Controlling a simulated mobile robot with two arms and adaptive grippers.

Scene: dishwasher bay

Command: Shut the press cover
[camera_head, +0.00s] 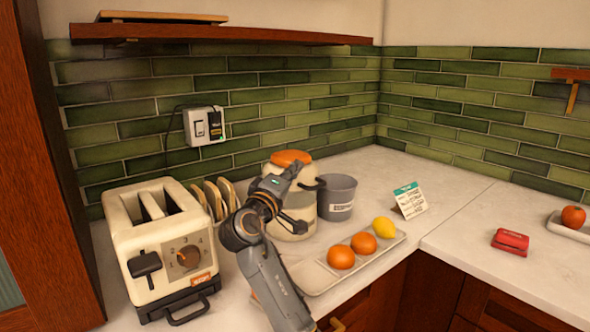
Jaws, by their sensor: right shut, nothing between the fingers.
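A cream, rounded appliance with an orange top, which looks like the press (300,208), stands on the counter against the back wall. Its orange cover (291,157) shows at the top. My right arm crosses in front of it and hides much of its left and front. I cannot tell whether the cover is fully down. My right gripper (295,182) is shut and empty, at the upper front of the press, just below the orange cover. Whether it touches the press is not clear. My left gripper is out of view.
A toaster (160,240) and a rack of plates (217,195) stand left of the press. A grey pot (338,197) is close on its right. A tray (318,280) holds two oranges (341,257) and a lemon (384,227). The counter is clear around the red object (510,241).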

